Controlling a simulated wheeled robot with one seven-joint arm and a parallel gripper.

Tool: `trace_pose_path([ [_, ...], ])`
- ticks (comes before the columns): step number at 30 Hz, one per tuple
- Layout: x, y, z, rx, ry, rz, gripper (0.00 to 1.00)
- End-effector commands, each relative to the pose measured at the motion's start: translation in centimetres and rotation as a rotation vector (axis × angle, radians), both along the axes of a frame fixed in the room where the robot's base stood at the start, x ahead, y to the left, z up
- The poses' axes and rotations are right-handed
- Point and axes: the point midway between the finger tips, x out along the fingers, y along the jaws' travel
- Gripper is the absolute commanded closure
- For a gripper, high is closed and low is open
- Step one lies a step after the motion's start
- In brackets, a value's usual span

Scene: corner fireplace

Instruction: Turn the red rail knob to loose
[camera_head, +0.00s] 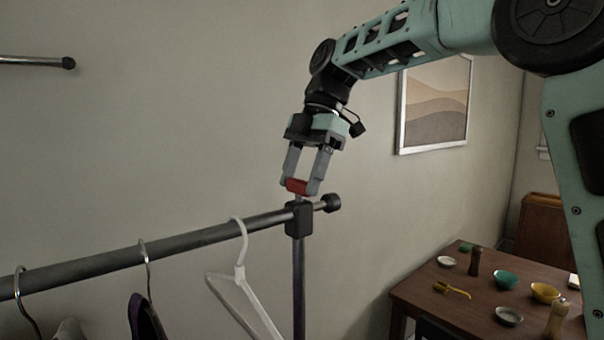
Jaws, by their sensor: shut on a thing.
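The red rail knob (297,186) sits on top of the black joint block (298,219) where the rail meets its upright post. My gripper (302,187) points down over the joint, with its two grey fingers on either side of the knob. It is shut on the knob, which shows as a red bar between the fingertips. The knob's far side and any loose or tight mark are hidden or too small to tell.
The dark rail (190,240) runs to the lower left with a white hanger (240,290) and several other hangers. A wooden table (415,290) with bowls stands at the lower right. A framed picture (434,105) hangs behind my arm.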

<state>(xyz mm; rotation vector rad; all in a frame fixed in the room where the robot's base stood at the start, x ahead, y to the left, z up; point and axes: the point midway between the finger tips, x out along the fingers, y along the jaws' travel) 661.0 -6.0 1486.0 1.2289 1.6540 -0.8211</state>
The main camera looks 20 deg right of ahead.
Motion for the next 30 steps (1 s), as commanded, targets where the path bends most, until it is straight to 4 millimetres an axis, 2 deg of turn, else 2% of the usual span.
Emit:
trace_pose_path([
  [18,0.08,-0.01,0.13,0.0,-0.005,0.038,0.66],
  [19,0.08,-0.01,0.13,0.0,-0.005,0.038,0.35],
  [21,0.08,-0.01,0.12,-0.001,-0.004,0.037,0.22],
  [30,0.08,-0.05,0.15,0.0,-0.003,0.037,0.22],
])
